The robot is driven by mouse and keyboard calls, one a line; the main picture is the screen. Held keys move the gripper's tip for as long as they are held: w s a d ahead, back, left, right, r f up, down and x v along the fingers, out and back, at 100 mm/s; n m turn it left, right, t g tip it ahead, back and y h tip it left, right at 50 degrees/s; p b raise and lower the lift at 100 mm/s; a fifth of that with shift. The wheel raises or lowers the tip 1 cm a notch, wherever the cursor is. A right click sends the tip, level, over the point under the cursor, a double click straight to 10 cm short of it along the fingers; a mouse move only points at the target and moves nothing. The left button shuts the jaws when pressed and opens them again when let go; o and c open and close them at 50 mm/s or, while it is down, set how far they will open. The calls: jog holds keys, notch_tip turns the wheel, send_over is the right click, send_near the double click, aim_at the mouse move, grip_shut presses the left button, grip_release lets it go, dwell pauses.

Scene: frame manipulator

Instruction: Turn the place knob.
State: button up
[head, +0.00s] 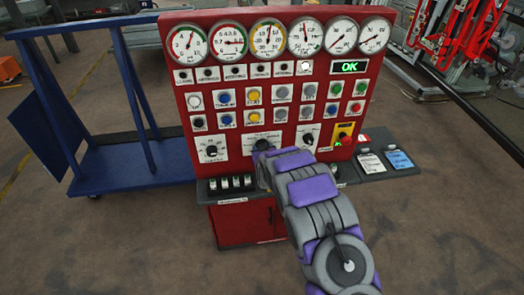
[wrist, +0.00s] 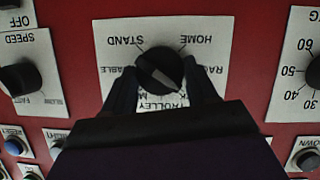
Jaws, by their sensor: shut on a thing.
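The place knob (wrist: 160,70) is black and round, with a pale line across it that slants from upper left to lower right in the wrist view. It sits on a white plate (wrist: 115,30) whose words, upside down in this view, include STAND, HOME and TROLLEY. My gripper (wrist: 163,82) is shut on the knob, one dark finger on each side. In the head view the knob (head: 262,145) shows just beyond the end of my arm. My gripper there (head: 264,156) is mostly hidden by the arm, and the plate is partly covered.
The red panel (head: 180,90) carries gauges, buttons and a lit OK display (head: 349,67). A speed knob (wrist: 20,77) and a numbered knob (wrist: 314,72) flank the place knob. A yellow-plated switch (head: 343,134) is at the right. A blue trolley (head: 125,165) stands left.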

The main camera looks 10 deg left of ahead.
jog(key=shift+w+d+f+m+t+y+p, duration=0.1)
jog(key=shift+d+f+m+y+p, duration=0.1)
jog(key=shift+m+y+p, duration=1.75)
jog(key=shift+s+d+f+m+t+y+p, duration=0.2)
jog(key=shift+m+y+p, duration=0.9)
jog(key=shift+m, duration=1.75)
jog(key=shift+w+d+f+m+y+p, duration=0.2)
jog(key=shift+m+y+p, duration=0.85)
jog(key=shift+m+p, duration=1.1)
jog(key=shift+m+b, duration=0.3)
jog(key=shift+m, duration=0.15)
